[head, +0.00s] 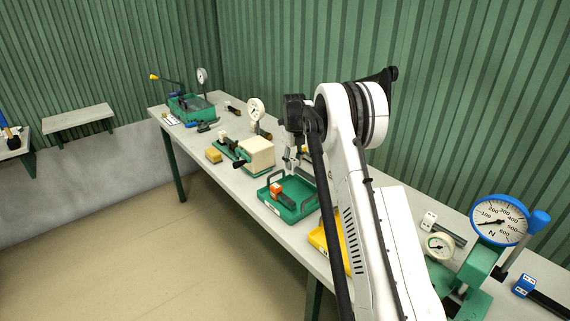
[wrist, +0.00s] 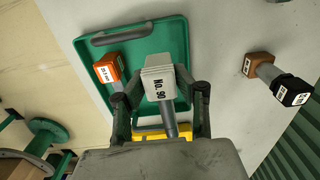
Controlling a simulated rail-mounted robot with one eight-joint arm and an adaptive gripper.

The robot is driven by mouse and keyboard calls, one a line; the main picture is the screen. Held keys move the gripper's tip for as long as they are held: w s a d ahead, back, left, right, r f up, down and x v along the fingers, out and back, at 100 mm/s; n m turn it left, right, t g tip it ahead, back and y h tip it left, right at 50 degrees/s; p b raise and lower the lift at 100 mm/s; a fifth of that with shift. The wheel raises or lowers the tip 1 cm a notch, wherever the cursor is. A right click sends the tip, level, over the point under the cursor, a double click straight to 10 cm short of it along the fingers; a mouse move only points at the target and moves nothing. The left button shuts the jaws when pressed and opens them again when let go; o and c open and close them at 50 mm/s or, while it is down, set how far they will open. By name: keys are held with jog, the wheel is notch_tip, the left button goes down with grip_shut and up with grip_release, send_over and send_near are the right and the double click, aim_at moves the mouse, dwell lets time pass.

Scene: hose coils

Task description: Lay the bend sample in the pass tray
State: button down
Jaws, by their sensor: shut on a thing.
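My gripper (wrist: 160,98) is shut on a hose piece with a grey end block (wrist: 158,70) marked "No. 90" and a grey shaft, which I take to be the bend sample. The wrist view shows it above the green tray (wrist: 178,35), seemingly clear of the tray floor. In the head view my gripper (head: 291,160) is over the same green tray (head: 298,214), partly hidden by my arm. An orange-ended piece (wrist: 107,68) with a white label lies in that tray, left of the held piece; it also shows in the head view (head: 276,188). I cannot read which tray is the pass tray.
A yellow tray (head: 317,238) stands beside the green one, largely behind my arm. A brown-and-black-ended hose piece (wrist: 268,76) lies on the bench to the right. A cream block fixture (head: 257,153), dial gauges and a large blue dial (head: 499,219) also stand on the bench.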

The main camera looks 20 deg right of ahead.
jog(key=shift+a, duration=0.3)
jog(key=shift+d+f+b, duration=0.1)
jog(key=shift+b, duration=0.35)
jog(key=shift+f+b, duration=2.25)
jog(key=shift+f, duration=0.8)
jog(key=shift+b, duration=0.5)
jog(key=shift+f+b, duration=0.4)
jog(key=shift+f, duration=0.2)
jog(key=c, duration=1.3)
grip_release()
